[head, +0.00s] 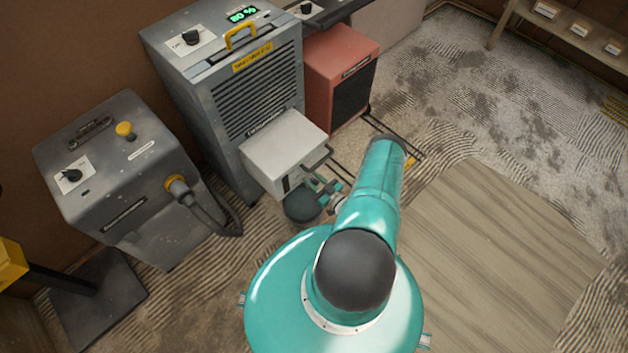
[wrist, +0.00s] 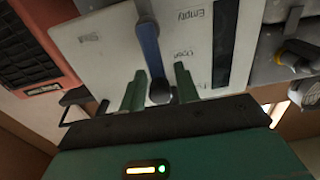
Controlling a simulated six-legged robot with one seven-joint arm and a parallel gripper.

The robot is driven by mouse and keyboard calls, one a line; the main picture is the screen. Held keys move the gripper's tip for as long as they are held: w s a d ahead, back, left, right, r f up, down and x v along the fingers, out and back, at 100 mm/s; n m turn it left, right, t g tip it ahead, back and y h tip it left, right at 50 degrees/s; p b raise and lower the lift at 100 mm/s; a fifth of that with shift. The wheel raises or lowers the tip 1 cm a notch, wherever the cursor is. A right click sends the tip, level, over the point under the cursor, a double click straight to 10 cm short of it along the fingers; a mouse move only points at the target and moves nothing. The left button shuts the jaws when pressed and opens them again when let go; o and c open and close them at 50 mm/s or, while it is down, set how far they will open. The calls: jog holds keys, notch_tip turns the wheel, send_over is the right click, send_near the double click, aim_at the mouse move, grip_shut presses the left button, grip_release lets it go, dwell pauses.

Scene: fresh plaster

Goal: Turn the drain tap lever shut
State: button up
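The drain tap lever (wrist: 150,50) is a blue bar with a dark rounded end, on the white front panel (wrist: 110,65) of a tank in the wrist view. The word "Open" is printed beside it on the right; a fainter label on the left is hard to read. My gripper (wrist: 160,70) is open, with one green finger on each side of the lever's end. Gaps show between the fingers and the lever. In the head view the white tank (head: 285,145) juts from the grey dehumidifier (head: 235,80), my gripper is close to its front, and the lever cannot be made out.
A red heater (head: 340,75) stands right of the dehumidifier. A grey unit (head: 125,170) with a plug and cable (head: 205,205) stands left. A handle (wrist: 75,105) sticks out beside the tank panel.

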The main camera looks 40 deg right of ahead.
grip_shut()
jog(key=shift+d, duration=0.1)
jog(key=d+f+m, duration=0.3)
jog(key=d+m, duration=0.1)
jog(key=m, duration=1)
jog(key=shift+d+f+m, duration=0.3)
jog(key=shift+d+m, duration=0.1)
jog(key=shift+w+d, duration=0.1)
jog(key=shift+o, duration=1.4)
grip_release()
